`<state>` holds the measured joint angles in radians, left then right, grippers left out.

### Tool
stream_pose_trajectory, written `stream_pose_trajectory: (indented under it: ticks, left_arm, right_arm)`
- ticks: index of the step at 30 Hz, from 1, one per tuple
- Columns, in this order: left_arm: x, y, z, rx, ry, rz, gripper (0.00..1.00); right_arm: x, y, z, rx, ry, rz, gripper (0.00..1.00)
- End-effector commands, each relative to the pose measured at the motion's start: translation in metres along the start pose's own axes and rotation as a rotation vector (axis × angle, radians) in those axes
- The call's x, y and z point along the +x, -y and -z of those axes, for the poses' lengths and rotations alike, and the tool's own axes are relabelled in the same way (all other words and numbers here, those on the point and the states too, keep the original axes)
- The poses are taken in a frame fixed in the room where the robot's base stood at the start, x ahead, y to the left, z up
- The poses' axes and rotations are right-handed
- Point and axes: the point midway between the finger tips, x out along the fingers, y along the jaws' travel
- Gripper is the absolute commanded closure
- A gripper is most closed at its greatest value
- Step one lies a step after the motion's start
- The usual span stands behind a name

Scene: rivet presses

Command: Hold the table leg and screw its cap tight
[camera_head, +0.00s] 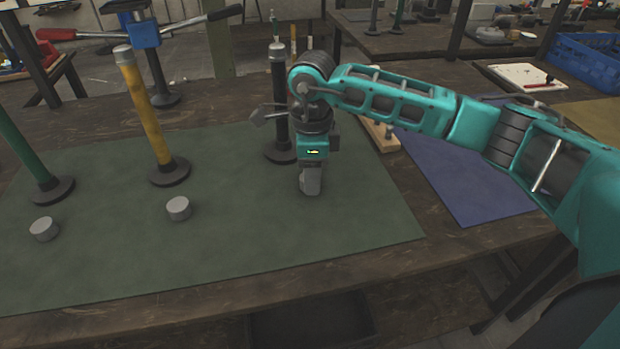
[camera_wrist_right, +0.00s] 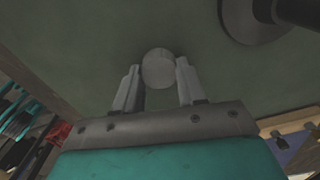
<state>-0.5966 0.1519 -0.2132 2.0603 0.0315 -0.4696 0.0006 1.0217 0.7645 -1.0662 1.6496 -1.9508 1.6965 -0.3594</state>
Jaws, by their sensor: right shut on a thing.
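Three table legs stand upright on round dark bases on the green mat (camera_head: 270,262): a green leg (camera_head: 23,155), a yellow leg (camera_head: 145,110) and a black leg (camera_head: 280,110). The yellow and black legs have grey tops. One grey cap (camera_head: 44,229) lies near the green leg and another cap (camera_head: 178,208) in front of the yellow leg. My right gripper (camera_head: 310,188) points down at the mat in front of the black leg. In the right wrist view its fingers are shut on a third round grey cap (camera_wrist_right: 158,68). The black leg's base (camera_wrist_right: 250,18) shows at upper right. My left gripper is out of view.
A blue crate (camera_head: 590,62) stands at far right. The mat's front is clear.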

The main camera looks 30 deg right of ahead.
Motion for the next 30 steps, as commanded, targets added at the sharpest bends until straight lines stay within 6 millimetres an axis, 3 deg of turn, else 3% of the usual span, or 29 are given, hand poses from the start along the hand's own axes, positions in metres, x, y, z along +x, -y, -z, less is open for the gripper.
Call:
stream_pose_trajectory:
  ticks: [5, 11, 17, 24, 30]
  left_arm:
    - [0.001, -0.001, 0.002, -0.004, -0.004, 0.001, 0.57]
    - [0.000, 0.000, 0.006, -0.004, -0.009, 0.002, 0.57]
    - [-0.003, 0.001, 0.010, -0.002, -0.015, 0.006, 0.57]
    - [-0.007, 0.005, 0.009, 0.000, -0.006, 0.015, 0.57]
    - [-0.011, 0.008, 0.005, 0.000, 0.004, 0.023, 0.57]
  right_arm:
    - [-0.002, 0.000, 0.000, 0.000, 0.000, 0.001, 0.88]
    - [-0.021, 0.001, -0.001, 0.000, 0.003, 0.003, 0.88]
    - [-0.066, 0.001, 0.000, 0.000, 0.003, 0.006, 0.88]
    - [-0.137, 0.001, -0.001, 0.000, 0.003, 0.006, 0.88]
    - [-0.179, 0.000, 0.000, 0.000, 0.001, 0.003, 0.88]
